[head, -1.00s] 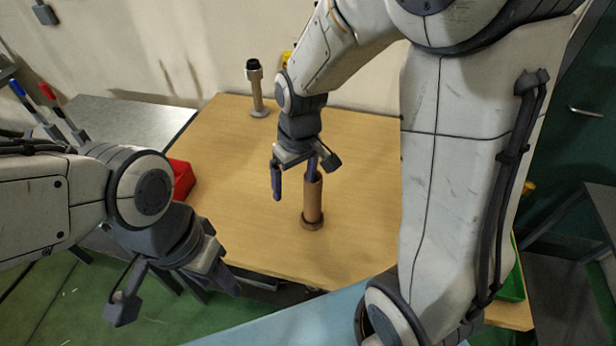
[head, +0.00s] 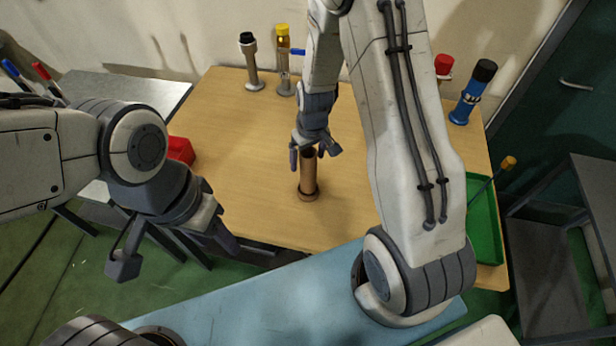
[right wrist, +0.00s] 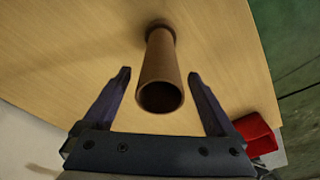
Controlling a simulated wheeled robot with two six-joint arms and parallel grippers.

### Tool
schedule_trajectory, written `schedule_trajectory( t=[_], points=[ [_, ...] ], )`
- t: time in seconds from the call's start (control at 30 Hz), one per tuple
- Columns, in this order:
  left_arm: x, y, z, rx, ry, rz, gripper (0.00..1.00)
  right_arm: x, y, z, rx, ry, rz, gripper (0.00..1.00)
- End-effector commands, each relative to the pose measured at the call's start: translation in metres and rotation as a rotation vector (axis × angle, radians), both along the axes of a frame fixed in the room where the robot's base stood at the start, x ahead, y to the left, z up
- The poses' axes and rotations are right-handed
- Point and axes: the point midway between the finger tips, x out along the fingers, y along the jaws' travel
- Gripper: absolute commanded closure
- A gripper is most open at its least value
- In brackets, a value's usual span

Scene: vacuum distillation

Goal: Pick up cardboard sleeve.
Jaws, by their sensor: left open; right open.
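The cardboard sleeve (head: 309,174) is a brown open-topped tube standing upright on the wooden table, in a round brown base. In the right wrist view the sleeve (right wrist: 160,80) lies between the two open fingers, its open end toward the camera, with a gap on each side. My right gripper (head: 308,157) is open at the sleeve's upper end in the head view; it also shows in the right wrist view (right wrist: 160,92). My left gripper (head: 222,228) is open and empty, off the table's front left edge, well apart from the sleeve.
A black-capped holder (head: 250,62) and a yellow-capped one (head: 283,62) stand at the back. A blue bottle (head: 468,98) and a red-capped item (head: 443,66) stand back right. A green tray (head: 485,215) lies right, a red box (head: 181,151) left. The table around the sleeve is clear.

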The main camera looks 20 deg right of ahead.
Motion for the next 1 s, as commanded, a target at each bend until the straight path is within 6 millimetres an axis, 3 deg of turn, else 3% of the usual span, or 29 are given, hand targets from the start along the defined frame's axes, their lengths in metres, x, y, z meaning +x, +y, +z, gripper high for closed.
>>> schedule_trajectory(
  t=[0.13, 0.37, 0.47, 0.6, 0.63, 1.0],
  points=[
    [-0.0001, 0.0001, 0.0020, 0.000, 0.000, -0.001, 0.48, 0.0007, 0.0002, -0.0127, 0.000, 0.002, 0.000, 0.08],
    [-0.0001, 0.0001, 0.0016, 0.000, 0.000, -0.001, 0.48, 0.0014, 0.0002, -0.0140, -0.001, -0.001, 0.000, 0.08],
    [-0.0001, 0.0001, 0.0016, 0.000, 0.000, -0.001, 0.48, 0.0013, 0.0002, -0.0139, -0.001, -0.001, 0.000, 0.39],
    [-0.0001, 0.0001, 0.0016, 0.000, 0.000, -0.001, 0.48, 0.0013, 0.0002, -0.0138, 0.000, 0.000, 0.000, 0.93],
    [-0.0001, 0.0001, 0.0016, 0.000, 0.000, -0.001, 0.48, 0.0013, 0.0001, -0.0137, 0.000, 0.000, 0.000, 1.00],
    [-0.0001, 0.0000, 0.0011, 0.000, 0.000, -0.001, 0.48, 0.0016, 0.0001, -0.0119, 0.000, -0.001, -0.001, 1.00]
  ],
)
